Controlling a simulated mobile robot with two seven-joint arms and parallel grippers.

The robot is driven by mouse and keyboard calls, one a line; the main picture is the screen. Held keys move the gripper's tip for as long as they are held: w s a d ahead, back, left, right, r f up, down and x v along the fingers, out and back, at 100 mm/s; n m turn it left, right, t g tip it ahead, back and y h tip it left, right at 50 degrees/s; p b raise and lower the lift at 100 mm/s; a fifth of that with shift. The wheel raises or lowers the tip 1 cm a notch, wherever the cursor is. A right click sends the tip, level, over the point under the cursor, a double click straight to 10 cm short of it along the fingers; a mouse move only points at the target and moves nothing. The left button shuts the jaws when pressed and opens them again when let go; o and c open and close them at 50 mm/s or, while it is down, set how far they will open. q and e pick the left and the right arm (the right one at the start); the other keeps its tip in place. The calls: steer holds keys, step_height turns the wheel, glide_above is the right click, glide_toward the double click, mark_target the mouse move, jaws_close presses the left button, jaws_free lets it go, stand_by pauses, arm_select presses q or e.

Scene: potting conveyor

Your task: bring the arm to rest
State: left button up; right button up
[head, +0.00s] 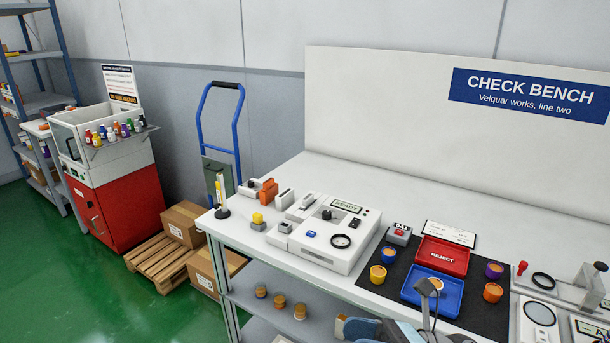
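On the bench stand a white testing device (318,259), a red reject tray (459,268), and several yellow, orange and purple pots. A red cabinet (125,208), boxes on a pallet (158,265) and a blue hand truck (240,140) stand left. Green floor is clear at lower left.

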steer(key=w+d+f+m+t+h, duration=0.1)
steer(key=d+f+m+t+h, duration=0.3)
steer(key=m+t, duration=0.7)
steer(key=w+d+f+m+t+h, duration=0.15)
steer(key=f+m+t+h, duration=0.35)
steer(key=m, duration=1.2)
steer(key=s+d+f+m+g+h, duration=0.2)
steer(key=s+f+m+g+h, duration=0.2)
steer(key=s+f+m, duration=0.35)
steer(key=s+d+f+m+g+h, duration=0.3)
steer(key=s+f+m+g+h, duration=0.15)
steer(key=f+m, duration=0.55)
arm_select(q)
step_height(320, 180, up, 14)
steer(key=s+p, duration=0.1)
steer(key=p, duration=1.6)
steer(key=shift+a+m, duration=0.3)
steer(key=shift+a, duration=0.15)
arm_select(e)
step_height(320, 180, up, 13)
steer(key=s+n+t, duration=0.1)
steer(key=n, duration=0.1)
steer(key=shift+d+r, duration=0.15)
steer(key=shift+d, duration=0.2)
